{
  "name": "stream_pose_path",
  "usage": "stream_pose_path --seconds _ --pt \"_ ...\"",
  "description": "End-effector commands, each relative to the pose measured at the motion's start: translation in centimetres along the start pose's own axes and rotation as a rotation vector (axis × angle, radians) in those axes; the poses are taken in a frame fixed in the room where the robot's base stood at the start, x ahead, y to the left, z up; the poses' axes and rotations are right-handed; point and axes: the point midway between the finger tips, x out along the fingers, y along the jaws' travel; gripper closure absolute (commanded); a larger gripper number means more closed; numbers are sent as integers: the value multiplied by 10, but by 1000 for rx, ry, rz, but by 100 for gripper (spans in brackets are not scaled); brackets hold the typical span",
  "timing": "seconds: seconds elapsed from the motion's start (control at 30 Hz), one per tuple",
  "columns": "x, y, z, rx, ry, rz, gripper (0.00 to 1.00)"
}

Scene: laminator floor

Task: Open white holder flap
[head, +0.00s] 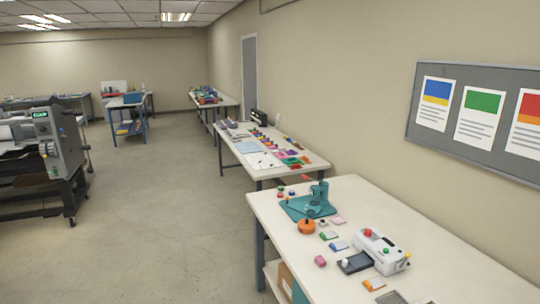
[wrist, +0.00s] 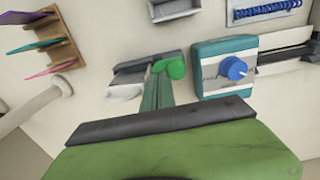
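In the wrist view, my gripper (wrist: 168,68) reaches up from a broad green body with a dark bar across it. Its green fingers lie side by side with no clear gap, and nothing shows between them. Just left of the fingertips is a small white holder-like piece (wrist: 122,92) with a dark grey plate over its top; the fingertips overlap the plate's right end in the picture. I cannot tell whether they touch. Another white open piece (wrist: 176,9) is at the top edge. I cannot tell for certain which is the white holder; no flap is clearly visible. My gripper does not show in the head view.
In the wrist view, a teal box with a blue knob (wrist: 233,69) is close right of the fingers, and a wooden rack (wrist: 57,45) is at left. The head view shows a bench (head: 276,225) with several small items at right and open floor (head: 150,210) left of it.

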Motion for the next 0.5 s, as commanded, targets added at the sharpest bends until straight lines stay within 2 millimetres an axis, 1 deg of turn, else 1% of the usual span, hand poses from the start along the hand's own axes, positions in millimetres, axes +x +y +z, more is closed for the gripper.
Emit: stream_pose_path --seconds 0.17,0.5 --pt "0 1 0 0 0 0 100" --pt "0 12 0 0 0 0 100"
